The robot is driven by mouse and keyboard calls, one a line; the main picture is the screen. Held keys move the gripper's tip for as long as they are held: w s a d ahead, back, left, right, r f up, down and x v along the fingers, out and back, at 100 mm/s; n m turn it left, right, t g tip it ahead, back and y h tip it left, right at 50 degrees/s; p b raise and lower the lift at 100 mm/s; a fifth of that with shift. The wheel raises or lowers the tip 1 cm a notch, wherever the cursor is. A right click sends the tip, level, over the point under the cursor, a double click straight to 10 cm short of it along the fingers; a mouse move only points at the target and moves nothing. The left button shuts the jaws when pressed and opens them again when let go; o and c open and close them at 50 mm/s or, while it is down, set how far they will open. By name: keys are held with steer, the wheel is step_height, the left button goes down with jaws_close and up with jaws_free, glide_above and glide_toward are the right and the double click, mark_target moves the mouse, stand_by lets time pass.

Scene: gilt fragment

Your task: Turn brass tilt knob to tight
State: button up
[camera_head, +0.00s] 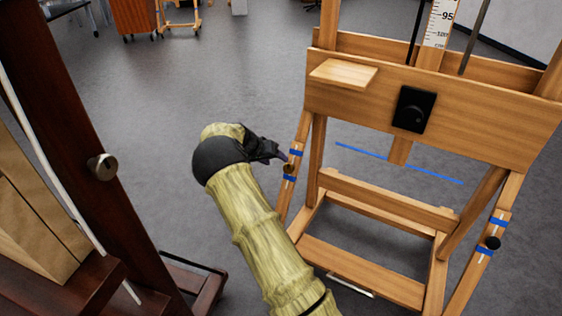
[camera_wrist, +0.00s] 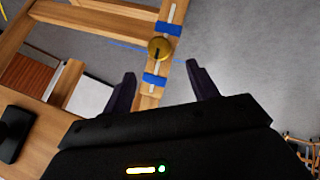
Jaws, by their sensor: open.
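The brass tilt knob (camera_wrist: 159,48) shows in the wrist view as a round gold knob with a dark pointer mark. It sits on a slotted wooden strut of the easel, between two blue tape bands. My gripper (camera_wrist: 161,72) is open, with one dark finger on each side of the strut in the picture. The knob appears beyond the fingertips and nothing is between them that I can see gripped. In the head view the knob (camera_head: 289,168) is small and partly hidden by my gripper (camera_head: 280,155), at the easel's left strut.
A small ledge (camera_head: 343,72) juts out above the left strut. A dark wooden post with a metal knob (camera_head: 102,166) stands at left.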

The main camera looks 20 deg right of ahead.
steer(key=p+v, duration=0.1)
steer(key=v, duration=0.7)
steer(key=shift+a+r+p, duration=0.2)
steer(key=shift+p, duration=0.2)
steer(key=shift+s, duration=0.1)
steer(key=s+a+r+n+y, duration=0.1)
steer(key=s+a+n+y, duration=0.15)
steer(key=s, duration=0.95)
steer(key=s+a+r+n+y, duration=0.2)
steer(key=s+a+y, duration=0.1)
steer(key=s, duration=0.8)
steer(key=s+a+r+n+y, duration=0.1)
steer(key=s+a+n+y, duration=0.15)
steer(key=s, duration=0.95)
step_height(320, 180, up, 35)
steer(key=p, duration=3.5)
steer(key=shift+a+t, duration=0.3)
steer(key=shift+a, duration=0.2)
steer(key=shift+w+r, duration=0.15)
steer(key=shift+w, duration=0.05)
